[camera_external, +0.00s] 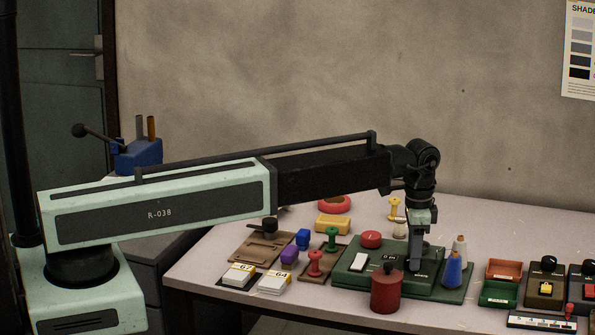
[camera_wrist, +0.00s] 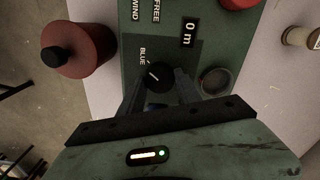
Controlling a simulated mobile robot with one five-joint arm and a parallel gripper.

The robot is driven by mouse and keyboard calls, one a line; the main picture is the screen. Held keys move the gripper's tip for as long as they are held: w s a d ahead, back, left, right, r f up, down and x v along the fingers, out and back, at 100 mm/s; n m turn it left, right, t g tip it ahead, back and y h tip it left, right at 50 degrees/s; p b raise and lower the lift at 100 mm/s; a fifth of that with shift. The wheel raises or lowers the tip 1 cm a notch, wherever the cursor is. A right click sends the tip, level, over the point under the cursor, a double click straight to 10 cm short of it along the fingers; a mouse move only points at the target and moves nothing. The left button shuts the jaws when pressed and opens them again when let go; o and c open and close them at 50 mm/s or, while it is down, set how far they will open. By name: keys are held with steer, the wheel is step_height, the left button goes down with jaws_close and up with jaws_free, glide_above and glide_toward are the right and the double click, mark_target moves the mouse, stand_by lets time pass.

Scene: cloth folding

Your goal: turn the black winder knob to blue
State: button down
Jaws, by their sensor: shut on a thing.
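The green winder box (camera_external: 345,279) stands on the table with a red round button (camera_external: 371,239) and a "0 m" display on top. In the wrist view the black winder knob (camera_wrist: 160,84) with a short white line sits on the box (camera_wrist: 140,15), close to the word BLUE. FREE and WIND are printed farther up. The line slants near BLUE; its exact aim is hard to tell. My gripper (camera_external: 412,268) reaches straight down at the box; in the wrist view its fingers (camera_wrist: 159,82) are shut on the knob's sides. The knob is hidden in the external view.
A red canister with a black top (camera_external: 386,292) stands close in front of the box. White (camera_external: 459,249) and blue (camera_external: 453,270) cones stand right of my gripper. Spools and blocks crowd the left.

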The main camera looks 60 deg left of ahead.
stand_by(0.4)
steer(key=c, duration=0.8)
jaws_free()
steer(key=shift+c, duration=0.2)
step_height(320, 180, up, 8)
steer(key=p, duration=0.8)
steer(key=shift+f, duration=0.1)
